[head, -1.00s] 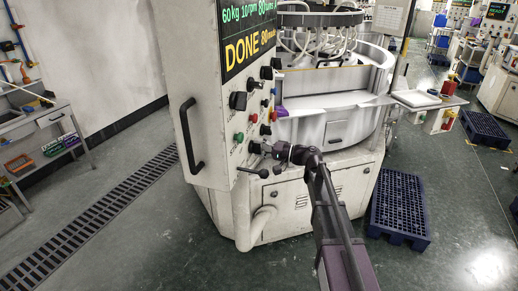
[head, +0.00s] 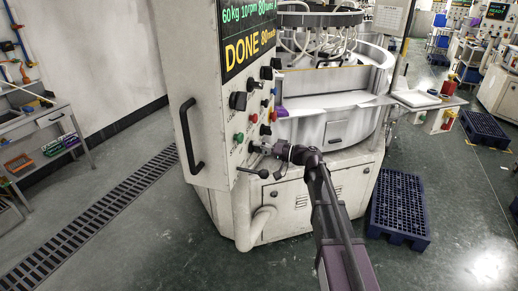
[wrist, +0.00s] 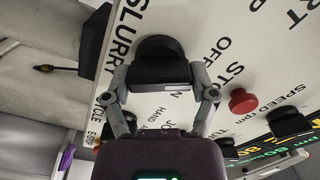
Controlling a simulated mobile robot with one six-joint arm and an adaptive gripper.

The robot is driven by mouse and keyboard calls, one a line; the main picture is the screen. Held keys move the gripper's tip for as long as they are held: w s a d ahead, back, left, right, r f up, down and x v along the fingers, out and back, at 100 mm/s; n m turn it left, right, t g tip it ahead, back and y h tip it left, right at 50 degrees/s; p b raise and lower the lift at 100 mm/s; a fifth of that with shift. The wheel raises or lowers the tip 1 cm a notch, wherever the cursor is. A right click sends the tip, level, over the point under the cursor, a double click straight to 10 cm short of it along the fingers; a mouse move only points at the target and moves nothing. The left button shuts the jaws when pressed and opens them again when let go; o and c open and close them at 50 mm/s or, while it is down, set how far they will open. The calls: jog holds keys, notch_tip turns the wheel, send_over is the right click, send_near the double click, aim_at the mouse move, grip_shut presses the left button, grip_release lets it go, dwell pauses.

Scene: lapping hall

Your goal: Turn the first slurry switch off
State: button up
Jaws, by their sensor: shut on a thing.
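The slurry switch is a black rotary knob (wrist: 160,50) on the white control panel, with SLURRY and OFF printed near it in the wrist view. My gripper (wrist: 162,76) is shut on this knob, one finger on each side. In the head view my gripper (head: 268,150) is at the lower part of the panel (head: 206,95), and it mostly hides the knob. I cannot tell clearly which mark the knob points to.
A red button (wrist: 242,100) and another black knob (wrist: 288,122) sit close to my gripper. A black handle (head: 190,135) sticks out at the left. A blue pallet (head: 400,205) lies on the floor at right.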

jog(key=o, duration=1)
jog(key=shift+d, duration=0.1)
jog(key=shift+v, duration=5.95)
jog(key=shift+s+f, duration=0.1)
jog(key=s+f+m+g+h, duration=0.1)
jog(key=s+f+g+h, duration=0.2)
jog(key=s+f+h, duration=0.75)
jog(key=shift+s+d+f+m+g+h, duration=0.25)
jog(key=shift+s+d+f+m+h, duration=0.15)
jog(key=shift+s+d+f+h, duration=1.2)
jog(key=shift+s+d+f+m+g+h, duration=0.3)
jog(key=shift+s+d+f+h, duration=0.6)
jog(key=shift+s+d, duration=1.35)
jog(key=shift+s+d+f+m+g+h, duration=0.15)
jog(key=shift+s+d+f+m+h, duration=0.6)
jog(key=shift+s+d+f, duration=1.2)
